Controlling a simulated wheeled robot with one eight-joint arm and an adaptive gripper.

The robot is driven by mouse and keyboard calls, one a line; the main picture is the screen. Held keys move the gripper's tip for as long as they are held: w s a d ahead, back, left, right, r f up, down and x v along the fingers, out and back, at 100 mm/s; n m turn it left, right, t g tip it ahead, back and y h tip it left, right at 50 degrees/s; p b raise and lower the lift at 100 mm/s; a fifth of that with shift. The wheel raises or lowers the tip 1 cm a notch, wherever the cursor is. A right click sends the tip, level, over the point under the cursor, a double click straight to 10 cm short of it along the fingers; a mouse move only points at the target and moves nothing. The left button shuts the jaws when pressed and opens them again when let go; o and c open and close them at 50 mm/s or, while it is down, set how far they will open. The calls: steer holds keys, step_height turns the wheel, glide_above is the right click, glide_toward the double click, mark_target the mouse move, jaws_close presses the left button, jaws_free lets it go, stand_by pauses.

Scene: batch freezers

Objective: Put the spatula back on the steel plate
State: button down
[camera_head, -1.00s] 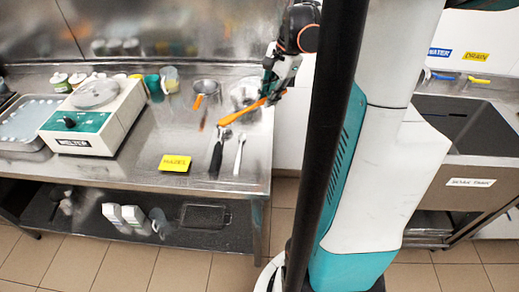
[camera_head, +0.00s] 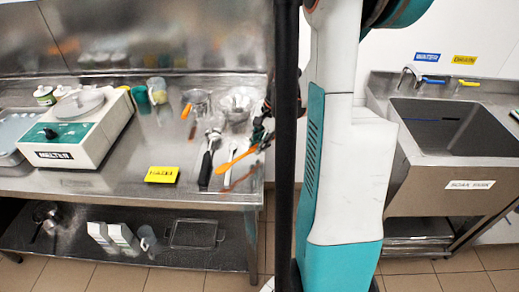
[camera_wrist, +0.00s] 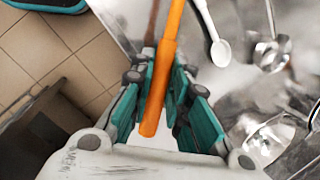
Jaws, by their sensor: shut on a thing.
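The orange spatula (camera_head: 236,160) is in my gripper (camera_head: 261,135), above the right part of the steel counter (camera_head: 110,180). Its front end points down and left, with a reddish reflection on the steel below. I cannot tell whether it touches the surface. In the wrist view, the orange handle (camera_wrist: 169,45) runs between the teal fingers of my gripper (camera_wrist: 164,80), which is shut on it. The spatula's front end is outside that view. I cannot make out a separate steel plate apart from the bare steel top.
A black-handled tool (camera_head: 207,160) lies just left of the spatula, and a white spoon (camera_wrist: 215,42) lies close by. Steel bowls (camera_head: 240,101) and an orange-handled pan (camera_head: 190,107) stand behind. A yellow sign (camera_head: 162,174) and the melter (camera_head: 82,130) are further left.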

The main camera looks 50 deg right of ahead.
steer(key=shift+f, duration=0.9)
steer(key=shift+f+b, duration=0.45)
steer(key=shift+b, duration=0.05)
steer(key=shift+f, duration=0.2)
steer(key=c, duration=1.5)
jaws_free()
steer(key=shift+c, duration=0.2)
steer(key=shift+r, duration=0.1)
